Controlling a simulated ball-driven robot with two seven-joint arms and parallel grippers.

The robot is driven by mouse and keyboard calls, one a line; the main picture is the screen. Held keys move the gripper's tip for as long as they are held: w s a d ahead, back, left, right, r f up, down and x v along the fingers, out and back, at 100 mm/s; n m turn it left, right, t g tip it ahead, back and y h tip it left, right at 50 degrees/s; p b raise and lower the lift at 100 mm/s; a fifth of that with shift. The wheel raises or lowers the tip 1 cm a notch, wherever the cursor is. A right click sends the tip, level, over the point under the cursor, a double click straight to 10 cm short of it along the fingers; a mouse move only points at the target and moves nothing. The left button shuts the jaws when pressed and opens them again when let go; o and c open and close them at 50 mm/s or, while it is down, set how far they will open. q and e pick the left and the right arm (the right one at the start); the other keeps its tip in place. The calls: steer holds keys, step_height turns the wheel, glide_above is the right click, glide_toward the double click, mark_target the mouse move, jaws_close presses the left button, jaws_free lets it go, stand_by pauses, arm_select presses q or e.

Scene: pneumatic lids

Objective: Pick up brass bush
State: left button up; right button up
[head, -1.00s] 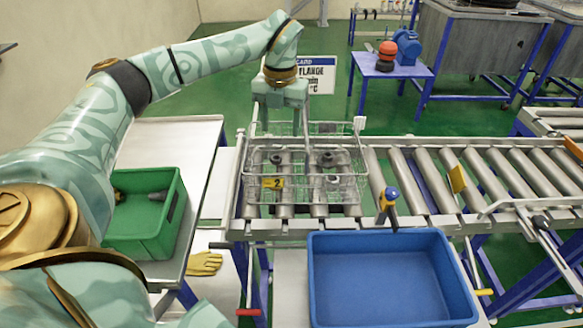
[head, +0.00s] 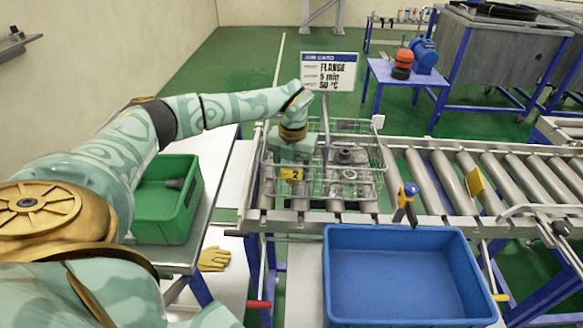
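I cannot make out a brass-coloured bush anywhere in the head view. The wire basket (head: 372,160) stands on the roller conveyor and holds several grey metal parts, among them a flanged part (head: 345,156) near its middle. My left gripper (head: 289,178) reaches down into the left side of the basket, behind the yellow tag numbered 2 (head: 291,174). Its fingertips are hidden by the tag and the wires, so its opening and anything between the fingers cannot be seen. My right gripper is out of view.
A green bin (head: 196,207) with a grey part inside stands on the left bench. An empty blue bin (head: 408,232) is in front of the conveyor (head: 490,182). A blue-and-orange tool (head: 406,200) is at the conveyor's front edge. A sign (head: 328,70) stands behind the basket.

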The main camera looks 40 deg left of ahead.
arm_select(q)
steer(key=shift+w, duration=0.2)
steer(key=c, duration=1.1)
